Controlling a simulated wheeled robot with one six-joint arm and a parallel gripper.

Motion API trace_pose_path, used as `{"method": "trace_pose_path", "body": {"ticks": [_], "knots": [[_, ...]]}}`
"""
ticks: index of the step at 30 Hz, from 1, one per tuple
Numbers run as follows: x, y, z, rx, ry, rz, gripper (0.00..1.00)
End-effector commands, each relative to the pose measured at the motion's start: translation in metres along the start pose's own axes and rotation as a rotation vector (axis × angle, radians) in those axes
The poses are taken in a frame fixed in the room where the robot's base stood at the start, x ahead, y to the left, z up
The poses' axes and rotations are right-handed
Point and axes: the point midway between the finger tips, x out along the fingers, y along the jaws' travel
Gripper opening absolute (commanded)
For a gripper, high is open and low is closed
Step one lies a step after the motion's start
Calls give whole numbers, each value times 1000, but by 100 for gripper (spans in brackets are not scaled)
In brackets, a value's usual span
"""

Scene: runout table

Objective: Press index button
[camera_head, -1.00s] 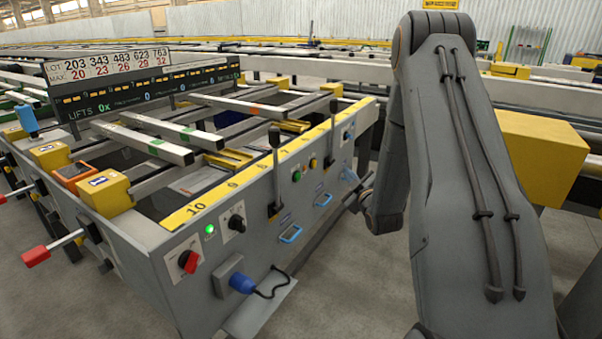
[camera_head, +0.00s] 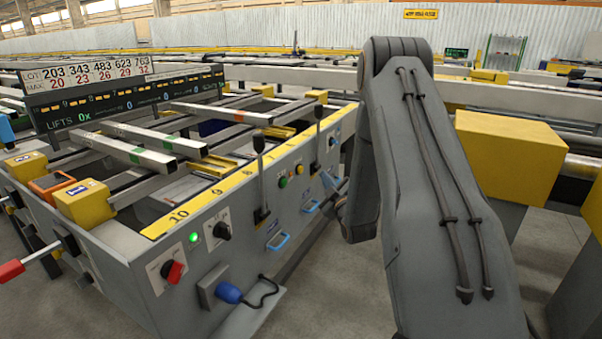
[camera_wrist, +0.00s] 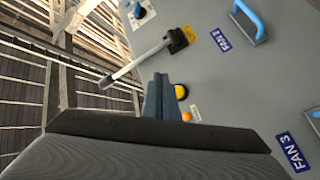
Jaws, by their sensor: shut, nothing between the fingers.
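The grey control panel (camera_head: 283,226) carries a green button (camera_head: 283,182) and a yellow button (camera_head: 299,169); their labels are too small to read, so I cannot tell which is the index button. In the wrist view, a yellow button (camera_wrist: 181,92) shows just right of my gripper (camera_wrist: 158,78), and a small orange button (camera_wrist: 186,116) sits below it. My gripper is shut and empty, close to the panel face. I cannot tell if it touches. In the head view my gripper (camera_head: 332,181) is small beside the panel's far part, with my arm in front.
Two upright levers (camera_head: 260,165) stand out from the panel, and one (camera_wrist: 135,65) crosses the wrist view near my gripper. Blue handles (camera_head: 278,243) and a blue plug (camera_head: 229,293) also stick out. A yellow block (camera_head: 507,155) stands right of my arm. Grey floor is open in front.

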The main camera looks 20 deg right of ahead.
Motion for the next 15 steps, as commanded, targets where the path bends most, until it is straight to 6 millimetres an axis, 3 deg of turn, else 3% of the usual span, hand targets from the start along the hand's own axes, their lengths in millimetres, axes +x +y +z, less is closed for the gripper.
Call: {"method": "trace_pose_path", "body": {"ticks": [6,15], "knots": [[21,-16,-15,0,2,0,0],[36,-26,-26,0,0,1,0]]}}
